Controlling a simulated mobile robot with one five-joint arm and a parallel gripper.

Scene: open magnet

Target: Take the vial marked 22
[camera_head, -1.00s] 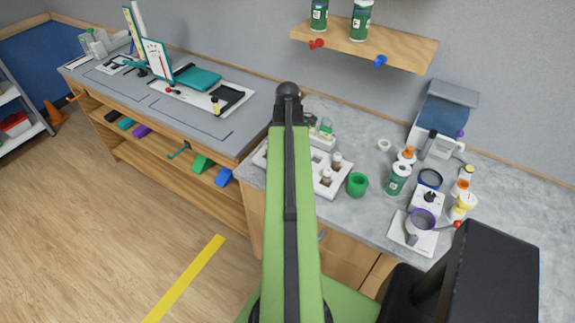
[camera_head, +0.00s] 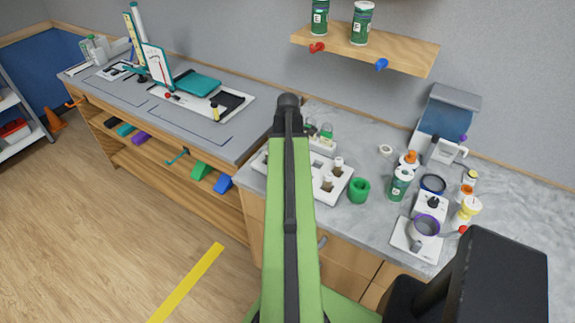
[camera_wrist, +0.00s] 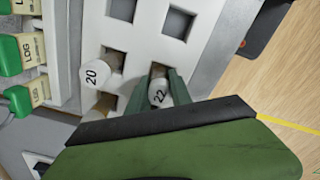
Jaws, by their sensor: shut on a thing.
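The vial marked 22 (camera_wrist: 159,92) shows its white cap in the wrist view, between the two fingers of my gripper (camera_wrist: 157,90). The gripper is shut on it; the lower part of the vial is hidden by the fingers. The vial is at the white rack (camera_wrist: 140,44), and I cannot tell if it is still in its hole. A vial marked 20 (camera_wrist: 97,73) stands in the rack just to the left. In the head view, my arm hides the gripper and part of the rack (camera_head: 331,198).
A green cup (camera_head: 359,190), a green-and-white jar (camera_head: 399,184) and a stand with a purple ring (camera_head: 414,239) are to the right on the counter. The rack has empty square holes.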

